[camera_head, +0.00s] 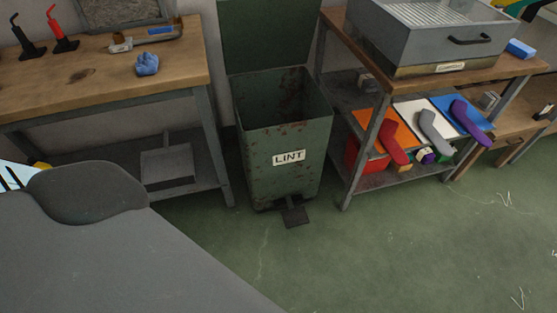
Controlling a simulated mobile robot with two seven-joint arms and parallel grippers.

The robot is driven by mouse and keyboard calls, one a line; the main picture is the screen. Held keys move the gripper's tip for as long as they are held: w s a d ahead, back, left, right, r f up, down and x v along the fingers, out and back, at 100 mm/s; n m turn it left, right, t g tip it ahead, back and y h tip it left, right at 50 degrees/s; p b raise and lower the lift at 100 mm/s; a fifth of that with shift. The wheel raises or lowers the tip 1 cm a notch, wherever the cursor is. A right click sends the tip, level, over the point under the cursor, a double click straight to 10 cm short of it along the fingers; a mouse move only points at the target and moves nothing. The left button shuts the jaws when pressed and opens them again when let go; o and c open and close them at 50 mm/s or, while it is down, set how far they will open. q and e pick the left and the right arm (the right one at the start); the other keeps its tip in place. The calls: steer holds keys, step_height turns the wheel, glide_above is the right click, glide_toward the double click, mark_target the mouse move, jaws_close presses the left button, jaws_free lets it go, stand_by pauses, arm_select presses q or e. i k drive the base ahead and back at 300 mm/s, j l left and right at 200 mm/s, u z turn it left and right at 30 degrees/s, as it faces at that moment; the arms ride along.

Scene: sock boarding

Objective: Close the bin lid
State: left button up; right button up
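A green, worn metal bin (286,150) with a white "LINT" label stands on the floor between two workbenches. Its lid (268,33) is up, tilted back behind the opening, and its top runs out of the picture. The inside of the bin shows rust marks and looks empty, though its bottom is hidden. A dark foot pedal (294,214) sticks out at the bin's front base. Neither of my grippers is in view.
A wooden bench (110,75) on the left holds a blue cloth (147,64) and tools. A bench on the right carries a grey metal box (440,40), with coloured socks on boards below. Green floor (400,250) is clear in front. A grey rounded surface fills the lower left.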

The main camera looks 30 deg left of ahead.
mark_target(256, 35)
steer(key=i+j, duration=0.2)
steer(key=j, duration=0.2)
steer(key=i+j, duration=0.2)
steer(key=j, duration=0.15)
steer(key=i+j, duration=0.2)
steer(key=j, duration=0.2)
steer(key=i+j, duration=0.2)
steer(key=j, duration=0.15)
